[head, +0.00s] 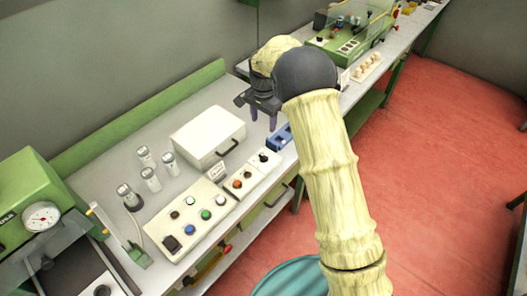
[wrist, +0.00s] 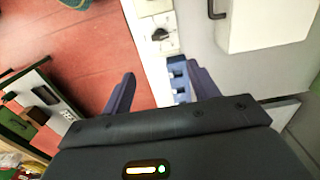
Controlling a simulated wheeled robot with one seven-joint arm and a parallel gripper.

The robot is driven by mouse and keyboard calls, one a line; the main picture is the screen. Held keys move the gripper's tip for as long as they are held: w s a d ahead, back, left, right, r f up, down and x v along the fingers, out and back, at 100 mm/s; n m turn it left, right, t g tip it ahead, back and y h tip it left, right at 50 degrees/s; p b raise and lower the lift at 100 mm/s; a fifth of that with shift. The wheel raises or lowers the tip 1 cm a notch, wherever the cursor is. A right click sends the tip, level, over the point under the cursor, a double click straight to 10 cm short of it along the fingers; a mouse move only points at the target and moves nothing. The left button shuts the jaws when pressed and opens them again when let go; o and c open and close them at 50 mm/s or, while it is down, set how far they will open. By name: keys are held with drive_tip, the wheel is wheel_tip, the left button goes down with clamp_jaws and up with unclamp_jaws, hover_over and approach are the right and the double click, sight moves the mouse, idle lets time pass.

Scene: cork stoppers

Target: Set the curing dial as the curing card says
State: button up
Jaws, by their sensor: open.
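A black dial knob (head: 263,157) sits on a small white panel at the bench's front edge. I cannot tell for sure that it is the curing dial. In the wrist view a dark knob (wrist: 159,34) on a white panel shows beyond my fingers. A small upright card (head: 218,171) stands behind the panels, its writing too small to read. My gripper (head: 263,117) is open and empty, above the bench, behind and above the knob and apart from it. In the wrist view its two fingers (wrist: 162,88) are spread wide.
A white case (head: 207,137) with a dark handle lies behind the panels. A blue block (head: 280,136) is right of the knob, below my gripper. A larger button panel (head: 185,240) and several small jars (head: 150,178) are at left. Open red floor (head: 430,190) lies right.

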sight(263, 156)
wheel_tip(263, 156, down, 17)
drive_tip(key=p, duration=0.6)
drive_tip(key=shift+f, duration=0.2)
drive_tip(key=c, duration=1)
